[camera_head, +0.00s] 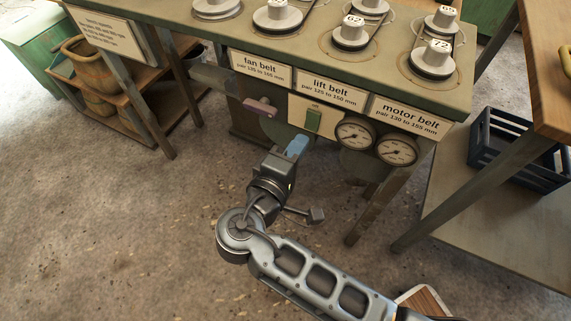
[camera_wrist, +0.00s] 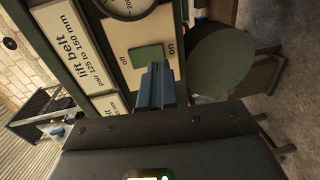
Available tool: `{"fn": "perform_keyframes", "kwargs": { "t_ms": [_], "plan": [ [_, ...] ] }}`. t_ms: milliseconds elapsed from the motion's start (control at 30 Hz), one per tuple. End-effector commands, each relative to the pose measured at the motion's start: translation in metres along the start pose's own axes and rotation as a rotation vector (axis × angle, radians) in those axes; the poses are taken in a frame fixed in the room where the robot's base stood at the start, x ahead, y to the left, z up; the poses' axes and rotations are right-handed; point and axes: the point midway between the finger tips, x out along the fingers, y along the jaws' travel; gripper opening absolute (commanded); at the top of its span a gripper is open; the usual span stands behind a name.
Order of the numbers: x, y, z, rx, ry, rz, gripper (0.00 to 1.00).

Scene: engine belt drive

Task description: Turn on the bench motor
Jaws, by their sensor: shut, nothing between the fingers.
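The bench motor switch is a green rocker (camera_head: 313,121) on a cream plate on the bench front, below the lift belt label. In the wrist view the green rocker (camera_wrist: 147,56) has "off" printed to its left and "on" to its right. My gripper (camera_head: 297,145) has blue fingers shut together with nothing between them, just below and left of the switch in the head view. In the wrist view the fingertips (camera_wrist: 157,68) overlap the plate beside the rocker's lower right corner. I cannot tell whether they touch it.
Two round gauges (camera_head: 355,134) sit right of the switch. A purple-grey handle (camera_head: 260,107) sticks out to its left. The bench top (camera_head: 300,67) carries numbered pulleys above. A table with a dark blue crate (camera_head: 515,150) stands right.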

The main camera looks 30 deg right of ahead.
Motion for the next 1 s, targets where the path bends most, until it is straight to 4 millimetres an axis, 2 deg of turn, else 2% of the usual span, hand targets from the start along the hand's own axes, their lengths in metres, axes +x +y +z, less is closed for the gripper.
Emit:
{"fn": "perform_keyframes", "kwargs": {
  "t_ms": [100, 300, 667, 800, 1000],
  "plan": [
    [0.016, -0.001, 0.0, 0.001, -0.001, 0.001, 0.0],
    [0.03, 0.0, -0.001, 0.0, 0.001, 0.0, 0.0],
    [0.032, 0.0, -0.001, 0.0, 0.001, 0.001, 0.0],
    [0.037, -0.006, 0.0, -0.001, -0.003, 0.045, 0.0],
    [0.036, -0.001, 0.0, 0.001, -0.001, 0.045, 0.0]
  ]
}}
